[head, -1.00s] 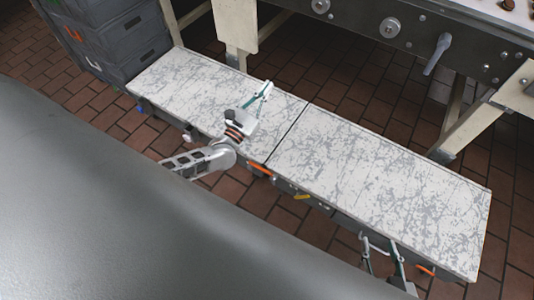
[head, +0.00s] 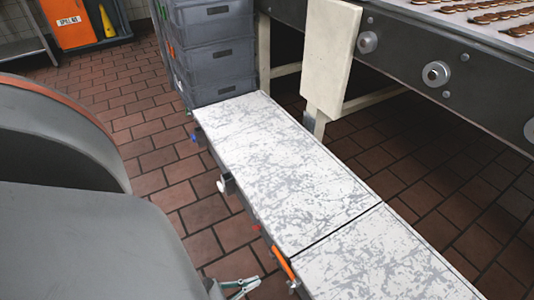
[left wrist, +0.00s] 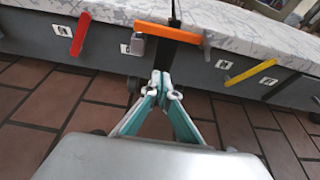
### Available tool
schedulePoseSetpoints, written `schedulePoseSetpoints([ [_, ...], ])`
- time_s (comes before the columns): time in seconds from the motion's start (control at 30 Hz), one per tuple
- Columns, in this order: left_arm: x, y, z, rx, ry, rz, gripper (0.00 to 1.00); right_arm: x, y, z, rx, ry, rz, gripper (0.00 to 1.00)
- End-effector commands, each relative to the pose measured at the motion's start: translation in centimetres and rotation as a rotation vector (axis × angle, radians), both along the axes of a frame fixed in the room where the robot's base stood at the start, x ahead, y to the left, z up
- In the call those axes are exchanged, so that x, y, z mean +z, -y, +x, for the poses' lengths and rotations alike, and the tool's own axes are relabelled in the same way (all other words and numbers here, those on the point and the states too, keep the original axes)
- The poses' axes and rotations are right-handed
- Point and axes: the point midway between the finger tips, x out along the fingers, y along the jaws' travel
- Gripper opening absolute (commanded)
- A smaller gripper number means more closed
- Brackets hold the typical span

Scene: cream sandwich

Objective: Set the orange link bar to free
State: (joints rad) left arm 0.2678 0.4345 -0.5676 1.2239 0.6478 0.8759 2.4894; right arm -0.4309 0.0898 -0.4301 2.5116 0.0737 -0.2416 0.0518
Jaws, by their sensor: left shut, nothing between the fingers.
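The orange link bar (head: 284,263) is on the front side of the white-topped conveyor, at the joint between its two sections. In the left wrist view the orange link bar (left wrist: 168,33) lies nearly level across the dark joint, with a small grey block under its left end. My left gripper (head: 245,287) is low in front of the conveyor side, at the bottom of the head view. In the left wrist view my left gripper (left wrist: 168,90) has its fingertips together, empty, below the bar and apart from it. My right gripper is not in view.
A red lever (left wrist: 81,34) is left of the bar and a yellow lever (left wrist: 250,72) right of it. A white knob (head: 221,184) sticks out of the conveyor's front. Grey crates (head: 212,50) stand at its far end. The tiled floor in front is clear.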

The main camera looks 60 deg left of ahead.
Motion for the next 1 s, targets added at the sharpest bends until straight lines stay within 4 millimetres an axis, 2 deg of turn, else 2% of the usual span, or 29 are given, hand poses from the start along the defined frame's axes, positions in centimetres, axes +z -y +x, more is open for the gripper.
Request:
schedulePoseSetpoints([
  [0.3,-1.9,0.4,5.0,0.001,-0.001,-0.001,0.00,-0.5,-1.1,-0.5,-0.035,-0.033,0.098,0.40],
  [0.57,-3.1,0.6,8.4,0.001,-0.001,0.000,0.00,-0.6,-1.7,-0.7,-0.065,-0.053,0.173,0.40],
  [0.7,-1.0,0.7,8.9,0.000,0.007,-0.001,0.00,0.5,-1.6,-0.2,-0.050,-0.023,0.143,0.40],
  [1.0,1.1,0.7,8.8,0.000,0.004,0.000,0.00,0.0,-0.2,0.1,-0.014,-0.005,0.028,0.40],
])
